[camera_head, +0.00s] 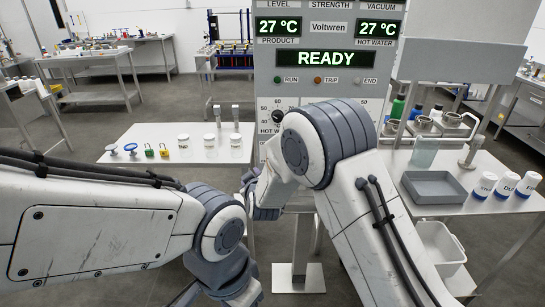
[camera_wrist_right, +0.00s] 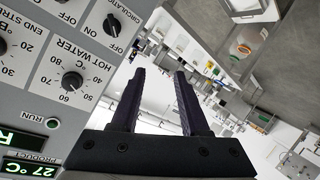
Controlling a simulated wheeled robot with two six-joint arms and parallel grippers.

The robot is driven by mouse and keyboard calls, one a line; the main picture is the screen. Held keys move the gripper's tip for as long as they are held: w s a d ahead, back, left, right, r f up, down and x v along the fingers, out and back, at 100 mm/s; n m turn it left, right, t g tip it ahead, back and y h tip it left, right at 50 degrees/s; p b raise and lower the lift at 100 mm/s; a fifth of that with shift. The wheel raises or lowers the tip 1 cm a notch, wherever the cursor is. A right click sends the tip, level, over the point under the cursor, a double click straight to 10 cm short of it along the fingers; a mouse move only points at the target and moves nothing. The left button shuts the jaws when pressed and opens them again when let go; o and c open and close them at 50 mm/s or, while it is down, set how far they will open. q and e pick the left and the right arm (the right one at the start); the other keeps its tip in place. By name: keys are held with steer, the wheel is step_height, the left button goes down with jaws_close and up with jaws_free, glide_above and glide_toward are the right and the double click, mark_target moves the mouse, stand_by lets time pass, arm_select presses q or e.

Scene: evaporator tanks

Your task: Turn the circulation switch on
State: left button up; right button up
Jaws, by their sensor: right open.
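The circulation switch, a black knob (camera_wrist_right: 112,26) with ON and OFF marks, sits on the grey panel at the top left of the right wrist view. Its label, cut off by the frame edge, begins "CIRCULATI". I cannot clearly tell where its pointer is set. My right gripper (camera_wrist_right: 159,73) is open and empty, its two dark fingers apart and to the right of the panel, clear of the knob. In the head view my right arm covers the lower panel, and the switch is hidden there. My left arm shows at lower left, but its gripper is out of frame.
The panel (camera_head: 440,70) reads READY. The hot water knob (camera_wrist_right: 72,81) is close to the switch; it also shows in the head view (camera_head: 278,116). A right table holds a grey tray (camera_head: 434,187) and white jars.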

steer(key=w+d+f+t+h+p, duration=0.1)
steer(key=w+d+t, duration=0.1)
steer(key=w, duration=0.5)
steer(key=w+d+f+t+h+p, duration=0.1)
steer(key=w+d, duration=0.3)
steer(key=w, duration=0.4)
steer(key=shift+w+f+t+h+p, duration=0.35)
steer(key=shift+f+t+h, duration=0.25)
steer(key=shift+f+t, duration=0.2)
jaws_close()
